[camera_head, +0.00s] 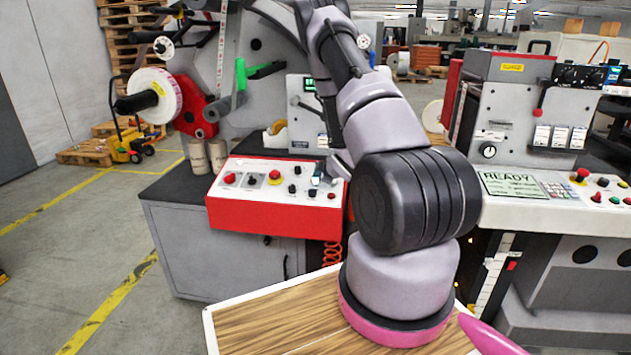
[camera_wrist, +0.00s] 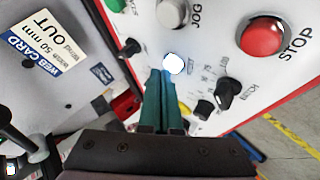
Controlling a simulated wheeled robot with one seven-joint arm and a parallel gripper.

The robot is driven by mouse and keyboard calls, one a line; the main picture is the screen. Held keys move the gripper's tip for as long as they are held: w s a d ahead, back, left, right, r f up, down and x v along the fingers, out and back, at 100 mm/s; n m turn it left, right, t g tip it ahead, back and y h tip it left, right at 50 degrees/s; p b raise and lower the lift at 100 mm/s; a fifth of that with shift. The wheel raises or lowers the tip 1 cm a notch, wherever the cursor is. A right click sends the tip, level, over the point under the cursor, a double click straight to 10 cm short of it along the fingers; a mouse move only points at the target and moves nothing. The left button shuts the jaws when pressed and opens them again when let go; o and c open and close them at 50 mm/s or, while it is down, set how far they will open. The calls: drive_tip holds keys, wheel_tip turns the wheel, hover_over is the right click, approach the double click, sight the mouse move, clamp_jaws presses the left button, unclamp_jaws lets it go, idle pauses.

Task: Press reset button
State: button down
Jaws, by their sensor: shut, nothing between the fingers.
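A white lit round button (camera_wrist: 174,64) sits on the white panel face in the wrist view. Its label is not readable, so I cannot tell if it is the reset button. My gripper (camera_wrist: 164,75) has its two green fingers together, empty, with the tips at the lower edge of this button. I cannot tell if they touch it. In the head view my gripper (camera_head: 325,174) is over the right part of the control panel (camera_head: 240,195), a red box with a white top. My arm hides part of the panel's right side.
A red STOP button (camera_wrist: 262,37), a grey JOG button (camera_wrist: 172,12) and a black selector knob (camera_wrist: 228,92) surround the fingers. Another panel with a READY screen (camera_head: 510,184) stands at the right. Cardboard cores (camera_head: 199,157) stand left of the red box.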

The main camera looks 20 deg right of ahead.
drive_tip(key=shift+f, duration=0.4)
idle(0.6)
drive_tip(key=shift+r, duration=0.15)
drive_tip(key=shift+s+r, duration=0.15)
drive_tip(key=shift+r, duration=0.5)
drive_tip(key=shift+s+a+r, duration=0.15)
drive_tip(key=shift+s+r, duration=0.05)
drive_tip(key=shift+r, duration=0.6)
drive_tip(key=shift+s+a+r, duration=0.15)
drive_tip(key=shift+r, duration=0.7)
drive_tip(key=shift+s+a+r, duration=0.15)
drive_tip(key=shift+s+r, duration=0.05)
drive_tip(key=shift+r, duration=0.6)
